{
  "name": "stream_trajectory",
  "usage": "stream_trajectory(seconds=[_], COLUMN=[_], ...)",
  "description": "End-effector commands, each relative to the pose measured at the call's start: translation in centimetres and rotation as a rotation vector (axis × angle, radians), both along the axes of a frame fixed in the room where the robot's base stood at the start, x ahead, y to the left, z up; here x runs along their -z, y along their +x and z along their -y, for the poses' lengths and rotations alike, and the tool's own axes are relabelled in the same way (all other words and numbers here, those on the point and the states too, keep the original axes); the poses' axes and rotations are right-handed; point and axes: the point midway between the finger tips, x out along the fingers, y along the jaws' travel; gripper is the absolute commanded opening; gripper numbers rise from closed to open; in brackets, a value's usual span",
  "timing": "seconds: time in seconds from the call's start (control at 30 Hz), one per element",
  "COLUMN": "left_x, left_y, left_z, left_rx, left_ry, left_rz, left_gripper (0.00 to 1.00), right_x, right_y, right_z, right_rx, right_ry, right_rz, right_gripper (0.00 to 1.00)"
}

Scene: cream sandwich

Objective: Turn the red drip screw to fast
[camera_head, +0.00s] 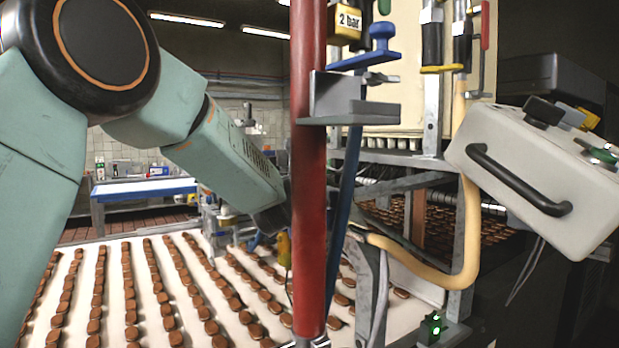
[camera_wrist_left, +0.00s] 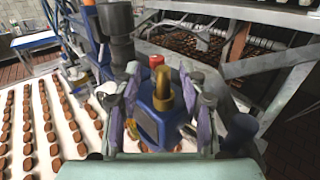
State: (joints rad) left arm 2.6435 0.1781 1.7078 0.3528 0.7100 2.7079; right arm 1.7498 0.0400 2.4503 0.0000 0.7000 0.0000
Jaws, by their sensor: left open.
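A small red knob (camera_wrist_left: 156,61), which may be the drip screw, shows in the left wrist view on the far side of a blue block (camera_wrist_left: 150,122) with a brass top (camera_wrist_left: 163,90). Its marking or setting cannot be read. My left gripper (camera_wrist_left: 159,82) is open, with one finger on each side of the blue block and brass part. Whether the fingers touch them I cannot tell. In the head view my left arm reaches in from the left, and its gripper is hidden behind a red post. My right gripper is in neither view.
The red post (camera_head: 308,200) stands upright close to my left arm. Rows of brown biscuits (camera_head: 165,295) lie on a white belt below. A cream hose (camera_head: 425,262), metal frame bars and a tilted control box (camera_head: 535,165) crowd the right side.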

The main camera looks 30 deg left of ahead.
Motion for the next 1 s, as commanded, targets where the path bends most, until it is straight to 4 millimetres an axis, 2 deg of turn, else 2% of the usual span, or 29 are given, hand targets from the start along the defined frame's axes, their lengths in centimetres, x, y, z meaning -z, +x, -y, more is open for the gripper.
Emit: stream_trajectory(seconds=[0.2, 0.43, 0.6, 0.87, 1.0], left_x=[-0.2, -0.1, -0.1, 0.0, 0.0], left_y=[3.0, 5.4, 6.1, 6.3, 6.3], left_z=[-1.2, -1.8, -2.0, -2.0, -2.0], left_rx=[-0.002, -0.001, 0.000, 0.000, 0.000], left_ry=[-0.001, -0.001, -0.001, -0.001, -0.001], left_rz=[-0.001, -0.001, -0.001, 0.000, 0.000], left_gripper=[0.42, 0.42, 0.42, 0.42, 0.32], right_x=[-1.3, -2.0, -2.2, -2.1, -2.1], right_y=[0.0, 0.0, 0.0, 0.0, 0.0], right_z=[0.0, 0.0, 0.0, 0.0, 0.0], right_rx=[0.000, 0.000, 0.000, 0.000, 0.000], right_ry=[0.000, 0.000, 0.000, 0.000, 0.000], right_rz=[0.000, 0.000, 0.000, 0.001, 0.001], right_gripper=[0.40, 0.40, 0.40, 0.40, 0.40])
